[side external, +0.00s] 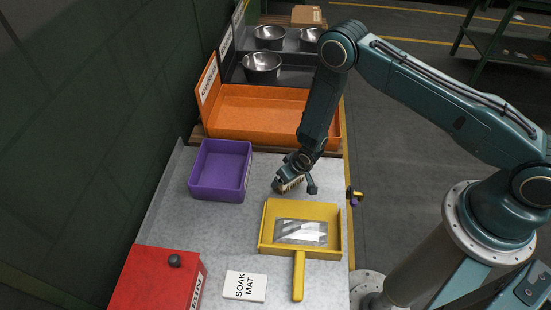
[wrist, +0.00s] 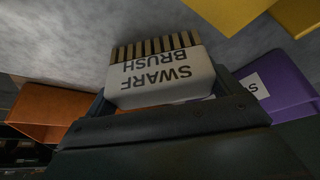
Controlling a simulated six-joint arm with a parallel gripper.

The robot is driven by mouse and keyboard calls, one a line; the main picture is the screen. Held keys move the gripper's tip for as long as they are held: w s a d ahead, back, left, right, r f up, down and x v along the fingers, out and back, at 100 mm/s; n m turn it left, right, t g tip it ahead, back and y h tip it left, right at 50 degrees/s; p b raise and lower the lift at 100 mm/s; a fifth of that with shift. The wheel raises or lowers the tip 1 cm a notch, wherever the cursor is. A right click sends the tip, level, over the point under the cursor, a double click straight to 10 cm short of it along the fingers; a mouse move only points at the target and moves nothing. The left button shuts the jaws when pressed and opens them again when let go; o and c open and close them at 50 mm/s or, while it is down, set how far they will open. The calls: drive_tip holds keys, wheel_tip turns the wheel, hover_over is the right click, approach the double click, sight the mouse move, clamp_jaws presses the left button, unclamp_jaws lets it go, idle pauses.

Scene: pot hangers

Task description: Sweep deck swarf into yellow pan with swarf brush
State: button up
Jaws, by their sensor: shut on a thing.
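My gripper (side external: 298,183) is shut on the swarf brush (side external: 289,185) and holds it just behind the pan, close to the grey deck (side external: 170,225). In the wrist view the brush (wrist: 160,78) shows a cream block lettered SWARF BRUSH, upside down, with striped bristles, held in the dark gripper (wrist: 160,115). The yellow pan (side external: 264,237) lies on the deck with its handle toward the front. Shiny silvery pieces (side external: 301,231) lie inside the pan. I cannot make out any loose swarf on the bare deck.
A purple bin (side external: 219,187) stands left of the brush. An orange tray (side external: 265,106) is behind, with metal bowls (side external: 262,65) beyond it. A white soak mat box (side external: 245,286) and a red bin (side external: 155,280) are at the front left. The deck between the purple bin and pan is clear.

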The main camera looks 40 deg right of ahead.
drive_tip(key=shift+w+a, duration=0.9)
wheel_tip(320, 180, up, 8)
idle(0.5)
